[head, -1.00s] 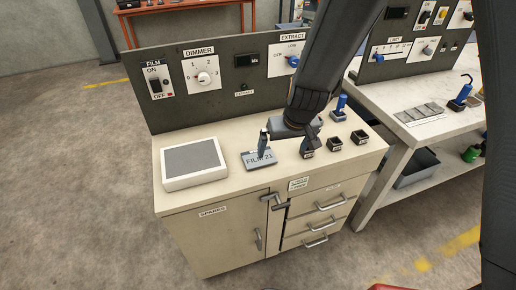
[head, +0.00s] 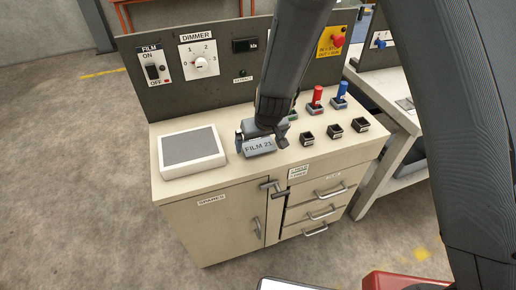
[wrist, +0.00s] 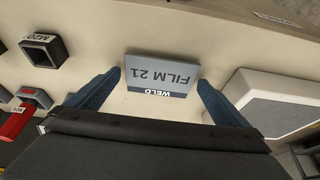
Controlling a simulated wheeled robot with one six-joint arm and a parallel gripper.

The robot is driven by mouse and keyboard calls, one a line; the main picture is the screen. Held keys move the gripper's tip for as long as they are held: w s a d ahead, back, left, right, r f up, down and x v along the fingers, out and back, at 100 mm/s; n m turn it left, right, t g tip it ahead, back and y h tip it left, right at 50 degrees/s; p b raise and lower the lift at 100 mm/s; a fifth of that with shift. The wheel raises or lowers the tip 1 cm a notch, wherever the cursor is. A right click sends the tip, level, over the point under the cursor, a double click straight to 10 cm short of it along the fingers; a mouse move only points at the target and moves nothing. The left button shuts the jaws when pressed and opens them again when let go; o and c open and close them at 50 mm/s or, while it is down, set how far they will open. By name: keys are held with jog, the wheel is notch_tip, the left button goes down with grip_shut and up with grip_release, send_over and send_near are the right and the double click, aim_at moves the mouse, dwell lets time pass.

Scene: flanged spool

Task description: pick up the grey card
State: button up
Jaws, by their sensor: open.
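The grey card (head: 259,148) lies on the cream cabinet top, right of the white-framed pad. It reads "FILM 21" and, in the wrist view (wrist: 162,65), also "WELD" on a dark strip. My gripper (head: 262,141) is over the card in the head view and hides part of it. In the wrist view my open fingers (wrist: 160,85) are apart, one to each side of the card's near end. Nothing is held between them. I cannot tell how high the fingertips are above the top.
The white-framed pad (head: 190,151) lies left of the card. Small black square sockets (head: 334,131) and upright red (head: 317,98) and blue (head: 342,92) handled tools stand to the right. A dark control panel (head: 193,84) rises behind. Bare top lies in front of the card.

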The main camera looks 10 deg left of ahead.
jog(key=shift+w+f, duration=0.1)
jog(key=shift+f, duration=0.05)
jog(key=c, duration=0.9)
jog(key=shift+c, duration=0.2)
